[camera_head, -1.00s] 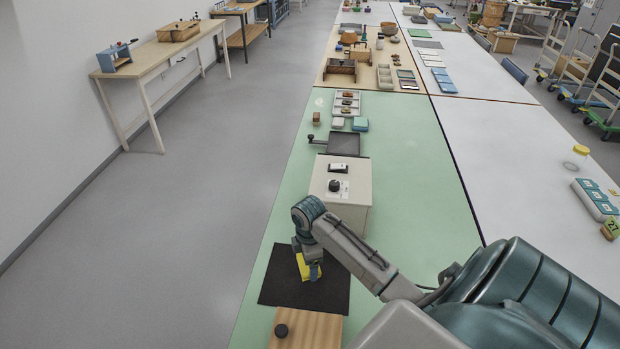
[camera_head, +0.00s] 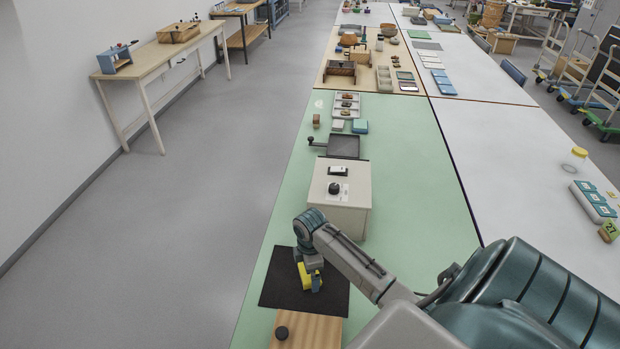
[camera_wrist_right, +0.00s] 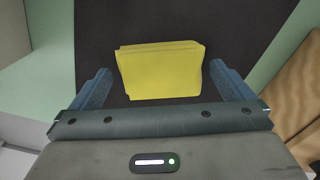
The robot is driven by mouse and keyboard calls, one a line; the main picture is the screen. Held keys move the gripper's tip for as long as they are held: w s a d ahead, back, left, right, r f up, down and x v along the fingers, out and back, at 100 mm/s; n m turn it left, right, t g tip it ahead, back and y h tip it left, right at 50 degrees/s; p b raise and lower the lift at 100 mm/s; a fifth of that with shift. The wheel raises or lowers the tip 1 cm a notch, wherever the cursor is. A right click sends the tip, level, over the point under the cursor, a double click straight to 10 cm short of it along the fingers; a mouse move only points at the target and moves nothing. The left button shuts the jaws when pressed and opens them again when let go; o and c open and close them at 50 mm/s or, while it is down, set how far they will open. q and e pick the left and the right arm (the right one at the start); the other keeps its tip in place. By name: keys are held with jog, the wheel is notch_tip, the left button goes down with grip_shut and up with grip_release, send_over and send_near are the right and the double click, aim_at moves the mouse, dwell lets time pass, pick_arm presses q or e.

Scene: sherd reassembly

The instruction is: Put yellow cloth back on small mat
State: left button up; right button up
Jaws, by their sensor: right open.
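The yellow cloth (camera_head: 305,275) is a folded block lying on the black mat (camera_head: 276,284) on the green table. In the right wrist view the cloth (camera_wrist_right: 160,70) lies ahead of and between the fingers, with dark mat around it (camera_wrist_right: 236,45). My right gripper (camera_head: 315,280) is over the mat, close to the cloth. In the wrist view its blue fingers (camera_wrist_right: 161,90) are spread wide, one on each side of the cloth's near edge, with a gap on both sides. My left gripper is in neither view.
A wooden board with a dark knob (camera_head: 312,330) lies just in front of the mat. A light box with a knob (camera_head: 341,192) stands behind the mat. A dark pan-like tray (camera_head: 343,146) and small blocks are farther back. The green surface right of the box is clear.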

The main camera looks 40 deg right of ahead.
notch_tip(320, 180, up, 12)
jog(key=b, duration=0.2)
jog(key=shift+f, duration=0.25)
dwell(1.5)
